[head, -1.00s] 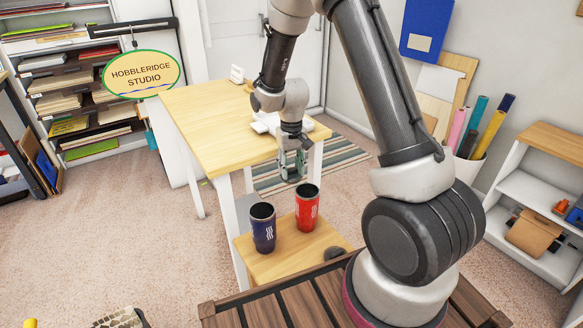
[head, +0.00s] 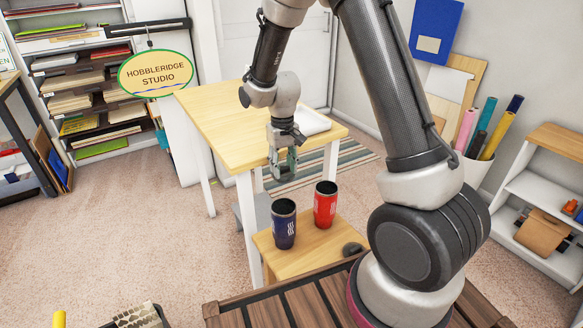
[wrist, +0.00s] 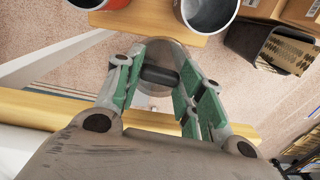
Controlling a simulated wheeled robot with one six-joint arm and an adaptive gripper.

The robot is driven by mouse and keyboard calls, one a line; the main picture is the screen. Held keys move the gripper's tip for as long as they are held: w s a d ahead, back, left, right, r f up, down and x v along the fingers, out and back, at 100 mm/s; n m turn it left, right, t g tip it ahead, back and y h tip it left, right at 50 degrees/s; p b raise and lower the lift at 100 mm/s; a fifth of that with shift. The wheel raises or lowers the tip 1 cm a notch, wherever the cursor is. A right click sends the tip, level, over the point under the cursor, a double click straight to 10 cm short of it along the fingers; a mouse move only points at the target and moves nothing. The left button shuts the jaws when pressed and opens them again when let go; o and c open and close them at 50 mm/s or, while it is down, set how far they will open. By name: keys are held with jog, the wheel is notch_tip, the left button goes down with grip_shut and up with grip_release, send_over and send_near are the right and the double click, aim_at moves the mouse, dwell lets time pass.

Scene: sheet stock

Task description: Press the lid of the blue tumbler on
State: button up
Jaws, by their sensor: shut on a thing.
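The blue tumbler (head: 284,232) stands upright and open on the small low wooden table (head: 305,248). Its rim also shows at the top of the wrist view (wrist: 208,29). The red tumbler (head: 325,207), also open, stands behind it to the right. My gripper (head: 284,172) is in the air higher than the tumblers, in line with the blue one in the head view. In the wrist view my gripper (wrist: 157,76) is shut on the dark knob of a round see-through lid (wrist: 165,52). The lid is apart from both tumblers. My fingers hide part of it.
A taller wooden table (head: 215,122) stands behind, with a white tray (head: 313,121) on it. A dark rounded thing (head: 352,249) lies at the low table's right edge. A dark bin (wrist: 268,48) and boxes show at right in the wrist view.

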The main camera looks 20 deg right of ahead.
aim_at(283, 179)
jog(key=s+a+r+n, duration=0.1)
jog(key=s+a+r, duration=0.1)
jog(key=s, duration=0.7)
jog(key=shift+a+r, duration=0.2)
jog(key=shift+a, duration=0.45)
notch_tip(283, 179, down, 6)
jog(key=shift+f, duration=0.2)
jog(key=shift+f, duration=0.3)
dwell(2.3)
